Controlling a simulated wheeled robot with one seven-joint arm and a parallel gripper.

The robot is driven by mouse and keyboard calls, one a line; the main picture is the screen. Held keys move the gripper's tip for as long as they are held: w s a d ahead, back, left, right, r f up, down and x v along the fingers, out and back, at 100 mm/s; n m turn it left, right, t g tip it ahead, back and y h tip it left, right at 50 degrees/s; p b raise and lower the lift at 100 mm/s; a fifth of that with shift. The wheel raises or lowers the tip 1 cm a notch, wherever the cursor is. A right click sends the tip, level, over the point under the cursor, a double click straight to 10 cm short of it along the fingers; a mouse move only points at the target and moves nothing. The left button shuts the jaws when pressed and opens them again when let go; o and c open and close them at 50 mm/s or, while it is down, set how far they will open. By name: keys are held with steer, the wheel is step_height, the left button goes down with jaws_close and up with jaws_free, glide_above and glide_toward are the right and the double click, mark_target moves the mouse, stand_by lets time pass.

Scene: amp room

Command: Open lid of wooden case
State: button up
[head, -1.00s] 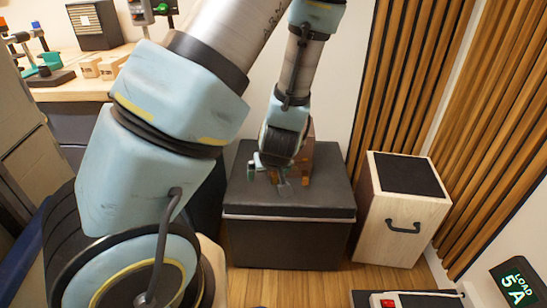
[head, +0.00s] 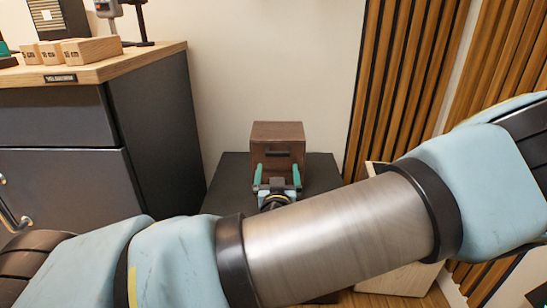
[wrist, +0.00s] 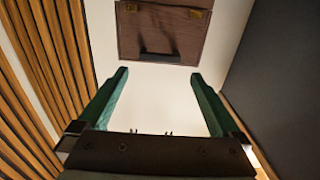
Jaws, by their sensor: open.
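The wooden case (head: 277,132) is a dark brown box. It stands on a black box-like stand (head: 228,178) against the wall. Its lid looks closed, and a dark handle or slot shows on the side facing me. My gripper (head: 277,172) is in front of the case, with its two green fingers apart and nothing between them. In the wrist view the case (wrist: 163,32) is at the top, with small brass fittings and a dark handle shape. There my open gripper (wrist: 158,76) is below it in the picture, apart from it.
A grey cabinet (head: 150,130) with a wooden top, holding several wooden blocks, stands at the left. Wooden slat panels (head: 400,85) cover the wall at the right. A pale wooden box (head: 385,287) is partly hidden behind my arm.

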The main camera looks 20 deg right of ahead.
mark_target(277, 155)
steer(key=x, duration=0.9)
steer(key=shift+w+f, duration=0.1)
jaws_close()
stand_by(0.6)
